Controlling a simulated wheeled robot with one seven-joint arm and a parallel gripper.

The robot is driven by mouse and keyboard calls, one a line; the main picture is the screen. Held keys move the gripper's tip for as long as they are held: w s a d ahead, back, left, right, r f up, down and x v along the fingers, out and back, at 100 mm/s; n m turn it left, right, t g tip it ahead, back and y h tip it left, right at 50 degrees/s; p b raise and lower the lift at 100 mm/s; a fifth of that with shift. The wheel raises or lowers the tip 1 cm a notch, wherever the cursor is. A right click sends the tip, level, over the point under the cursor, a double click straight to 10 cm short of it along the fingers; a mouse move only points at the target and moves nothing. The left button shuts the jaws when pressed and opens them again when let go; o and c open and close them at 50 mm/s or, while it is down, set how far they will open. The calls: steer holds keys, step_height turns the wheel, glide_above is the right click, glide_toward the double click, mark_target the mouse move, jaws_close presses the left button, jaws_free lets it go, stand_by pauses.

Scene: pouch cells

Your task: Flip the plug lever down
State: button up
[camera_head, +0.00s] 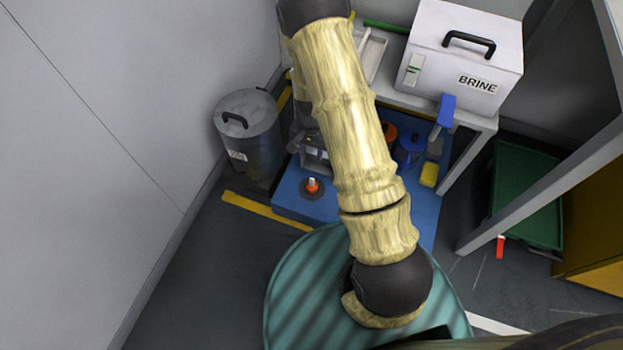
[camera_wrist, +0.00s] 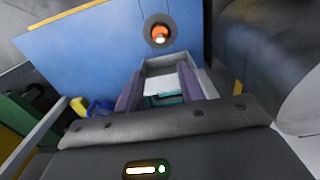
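An orange-tipped knob on a dark round base (camera_head: 313,186) stands on the blue platform (camera_head: 300,204); it also shows beyond my gripper in the wrist view (camera_wrist: 158,33). I cannot tell for sure which part is the plug lever. My gripper (camera_wrist: 160,82) shows two purplish fingers spread apart. A grey, open-topped box-like part (camera_wrist: 170,66) lies between and beyond them, with a teal piece inside. I see no grip on it, and contact is unclear. In the head view my arm hides most of the gripper and the middle of the platform.
A grey lidded bin (camera_head: 248,130) stands left of the platform, near the wall. A white BRINE box (camera_head: 460,55) sits on a bench at the back right. A blue upright part (camera_head: 447,110) and a yellow block (camera_head: 429,174) are right of my arm. Grey floor is clear at lower left.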

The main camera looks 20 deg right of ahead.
mark_target(311, 179)
step_height(311, 179, down, 17)
steer(key=b, duration=0.9)
jaws_close()
